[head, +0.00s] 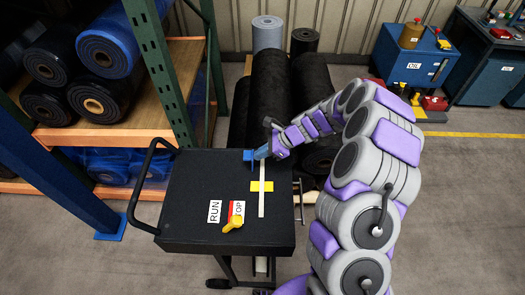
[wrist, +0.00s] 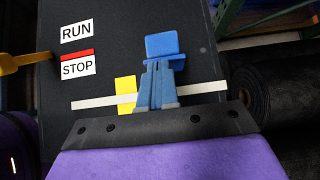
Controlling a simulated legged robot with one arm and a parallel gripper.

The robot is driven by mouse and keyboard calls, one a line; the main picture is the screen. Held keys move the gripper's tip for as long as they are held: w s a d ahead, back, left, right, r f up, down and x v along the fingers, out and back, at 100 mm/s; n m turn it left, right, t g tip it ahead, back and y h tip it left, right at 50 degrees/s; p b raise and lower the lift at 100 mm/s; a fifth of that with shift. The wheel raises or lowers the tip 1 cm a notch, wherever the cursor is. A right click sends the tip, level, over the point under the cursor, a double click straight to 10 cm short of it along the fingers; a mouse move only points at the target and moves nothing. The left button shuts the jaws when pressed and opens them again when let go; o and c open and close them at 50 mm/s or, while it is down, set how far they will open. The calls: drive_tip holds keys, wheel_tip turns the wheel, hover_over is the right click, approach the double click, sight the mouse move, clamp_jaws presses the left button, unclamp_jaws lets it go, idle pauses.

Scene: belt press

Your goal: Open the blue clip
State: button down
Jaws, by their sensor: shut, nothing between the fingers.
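The blue clip (head: 247,155) sits at the far end of a pale strip (head: 261,205) on the black cart top (head: 185,190). In the wrist view the blue clip (wrist: 165,45) shows as a flat blue block just beyond my fingertips. My gripper (head: 258,153) is low at the clip's right side in the head view. In the wrist view my gripper (wrist: 159,64) has its blue fingers together and empty. The fingertips overlap the clip's near edge in the picture; I cannot tell whether they touch it. A yellow clip (head: 262,187) lies across the strip nearer the middle.
A yellow lever (head: 232,224) stands beside the RUN label (head: 214,211) and the STOP label (head: 238,208). Black rolls (head: 268,95) lie behind the cart. A green-posted rack (head: 155,70) holds rolls at left. Floor is free at front left.

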drive_tip(key=shift+r, duration=0.1)
idle(0.4)
drive_tip(key=shift+r+p, duration=0.7)
drive_tip(key=d+f+v, duration=0.2)
drive_tip(key=v, duration=1)
drive_tip(key=shift+p, duration=0.3)
drive_tip(key=shift+w+d, duration=0.1)
drive_tip(key=shift+d, duration=0.05)
drive_tip(key=shift+d, duration=0.55)
